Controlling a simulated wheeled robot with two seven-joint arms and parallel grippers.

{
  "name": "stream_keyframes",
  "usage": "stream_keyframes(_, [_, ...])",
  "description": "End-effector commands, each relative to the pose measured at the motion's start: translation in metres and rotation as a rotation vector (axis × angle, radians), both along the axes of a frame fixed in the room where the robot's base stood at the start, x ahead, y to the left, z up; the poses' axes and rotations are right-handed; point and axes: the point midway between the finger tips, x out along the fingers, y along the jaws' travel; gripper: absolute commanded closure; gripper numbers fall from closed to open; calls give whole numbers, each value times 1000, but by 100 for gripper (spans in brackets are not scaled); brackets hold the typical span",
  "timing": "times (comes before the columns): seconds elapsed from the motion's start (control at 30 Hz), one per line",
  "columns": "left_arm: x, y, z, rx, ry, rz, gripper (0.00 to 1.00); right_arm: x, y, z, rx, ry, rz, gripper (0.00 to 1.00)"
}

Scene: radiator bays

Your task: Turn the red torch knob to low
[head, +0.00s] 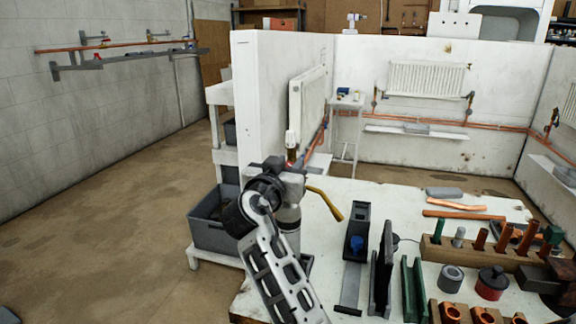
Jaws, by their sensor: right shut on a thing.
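The torch stands at the near left edge of the white bench, with a grey cylinder (288,217) and a curved brass nozzle (325,204) pointing right and down. My right gripper (287,170) is at the top of the torch, its jaws shut. A small patch of the red torch knob (289,164) shows at the jaws; the rest is hidden by the gripper, and the knob's setting cannot be read. My right arm covers part of the cylinder. My left gripper is not in view.
Right of the torch stand a dark holder (355,245), green angle pieces (413,287) and a wooden block (470,257) with copper fittings. Behind the gripper are a white partition (262,110) and a radiator (309,103). A grey bin (212,232) sits left.

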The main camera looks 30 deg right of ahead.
Motion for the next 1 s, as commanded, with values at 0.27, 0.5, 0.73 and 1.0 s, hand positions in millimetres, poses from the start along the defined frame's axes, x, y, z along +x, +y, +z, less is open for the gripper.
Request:
stream_keyframes(0.27, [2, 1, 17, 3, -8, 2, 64, -1, -1, 2, -1, 3, 252, 94])
stream_keyframes(0.5, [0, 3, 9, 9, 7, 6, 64, -1, 0, 0, -1, -1, 309, 94])
stream_keyframes(0.73, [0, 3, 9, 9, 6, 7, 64, -1, 0, 0, -2, -2, 307, 63])
stream_keyframes(1.0, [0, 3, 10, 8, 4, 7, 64, 0, 1, 0, -2, -2, 307, 51])
